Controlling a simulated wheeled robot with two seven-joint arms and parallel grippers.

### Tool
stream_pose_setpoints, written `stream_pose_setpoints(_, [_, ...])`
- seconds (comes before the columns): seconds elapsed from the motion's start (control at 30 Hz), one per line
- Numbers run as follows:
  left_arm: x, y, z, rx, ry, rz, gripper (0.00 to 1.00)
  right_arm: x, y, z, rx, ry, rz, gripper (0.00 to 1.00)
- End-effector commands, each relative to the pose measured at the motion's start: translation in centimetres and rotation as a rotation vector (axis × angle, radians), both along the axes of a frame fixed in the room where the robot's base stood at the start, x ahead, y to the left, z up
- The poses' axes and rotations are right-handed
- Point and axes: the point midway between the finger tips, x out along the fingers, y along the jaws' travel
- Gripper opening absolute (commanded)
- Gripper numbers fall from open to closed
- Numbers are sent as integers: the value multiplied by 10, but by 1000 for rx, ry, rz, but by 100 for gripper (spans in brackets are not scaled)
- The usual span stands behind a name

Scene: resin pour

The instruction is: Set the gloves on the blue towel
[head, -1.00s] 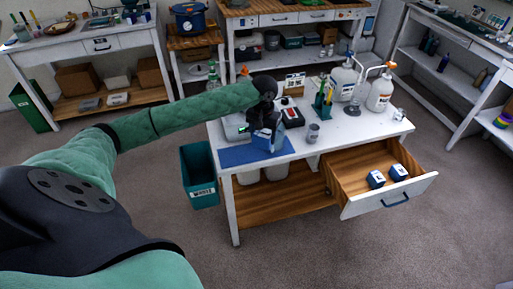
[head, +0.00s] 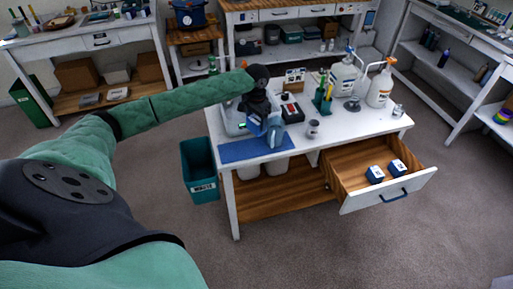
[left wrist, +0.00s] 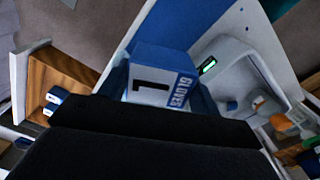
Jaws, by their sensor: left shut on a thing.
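The blue towel (head: 240,152) lies flat at the front left of the white table. My left gripper (head: 266,132) is shut on a blue and white gloves box (head: 254,127), at the towel's back edge. In the left wrist view the box (left wrist: 160,75) sits between the fingers, its GLOVES label facing the camera, with the towel (left wrist: 195,18) beyond it. I cannot tell whether the box touches anything below. Two similar blue and white boxes, one (head: 375,174) and another (head: 397,167), lie in the open drawer (head: 345,181). My right gripper is not in view.
A white device with a green display (left wrist: 225,65) stands just behind the towel. A grey cup (head: 313,129), a dark device (head: 292,112) and pump bottles (head: 379,88) stand to the right. A waste bin (head: 200,171) stands left of the table.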

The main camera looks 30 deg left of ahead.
Motion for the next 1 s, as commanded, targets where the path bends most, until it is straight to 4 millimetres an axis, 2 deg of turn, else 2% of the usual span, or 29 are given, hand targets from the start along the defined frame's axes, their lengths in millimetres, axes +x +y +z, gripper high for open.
stream_pose_setpoints(0.07, [1,0,0,0,0,-34,41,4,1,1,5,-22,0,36])
stream_pose_setpoints(0.17, [1,0,-3,0,1,-59,41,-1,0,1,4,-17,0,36])
stream_pose_setpoints(0.5, [0,-1,-51,0,2,-64,41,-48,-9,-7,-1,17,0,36])
stream_pose_setpoints(0.67, [0,0,-61,0,1,-64,41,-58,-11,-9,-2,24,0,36])
stream_pose_setpoints(0.9, [0,-1,-90,0,3,-65,41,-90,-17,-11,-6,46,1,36])
stream_pose_setpoints(1.0, [0,0,-97,0,1,-64,41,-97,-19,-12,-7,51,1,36])
